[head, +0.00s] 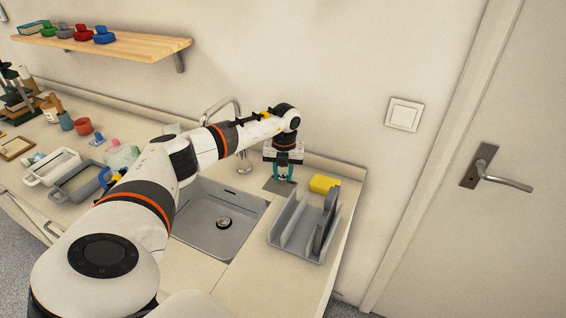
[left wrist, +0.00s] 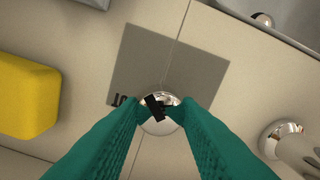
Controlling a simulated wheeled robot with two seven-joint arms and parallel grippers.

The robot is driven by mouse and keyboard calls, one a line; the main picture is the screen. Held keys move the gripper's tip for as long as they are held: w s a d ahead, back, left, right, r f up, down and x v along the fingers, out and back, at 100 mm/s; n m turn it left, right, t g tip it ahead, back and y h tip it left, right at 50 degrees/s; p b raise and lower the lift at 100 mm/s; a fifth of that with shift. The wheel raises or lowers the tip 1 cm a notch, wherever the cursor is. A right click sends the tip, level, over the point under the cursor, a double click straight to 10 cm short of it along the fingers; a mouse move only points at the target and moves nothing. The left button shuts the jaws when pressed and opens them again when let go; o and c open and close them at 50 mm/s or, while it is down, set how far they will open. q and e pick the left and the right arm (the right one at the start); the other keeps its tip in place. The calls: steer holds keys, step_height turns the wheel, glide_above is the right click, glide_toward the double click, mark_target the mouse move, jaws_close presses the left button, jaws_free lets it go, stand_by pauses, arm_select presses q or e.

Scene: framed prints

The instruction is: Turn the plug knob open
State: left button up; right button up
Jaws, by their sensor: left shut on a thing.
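The plug knob (left wrist: 160,123) is a shiny round metal knob with a black mark on top, seen in the left wrist view at the near edge of a dark grey square (left wrist: 165,65) on the counter. My left gripper (left wrist: 160,112) has its teal fingers shut on the knob, one on each side. In the head view my left gripper (head: 281,177) points down at the counter behind the sink, and it hides the knob there. The sink (head: 210,218) has a round plug (head: 223,223) in its floor. My right gripper is not in view.
A yellow sponge (head: 324,183) and a grey dish rack (head: 300,230) stand close to the right of my left gripper. The curved faucet (head: 238,115) rises to its left. Grey-white trays (head: 78,180) and cups stand at the left.

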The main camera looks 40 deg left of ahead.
mark_target(284, 175)
arm_select(q)
steer(key=o, duration=1)
steer(key=shift+d+r+b, duration=0.1)
steer(key=shift+r+b, duration=0.9)
steer(key=shift+r, duration=5.05)
steer(key=shift+w, duration=0.1)
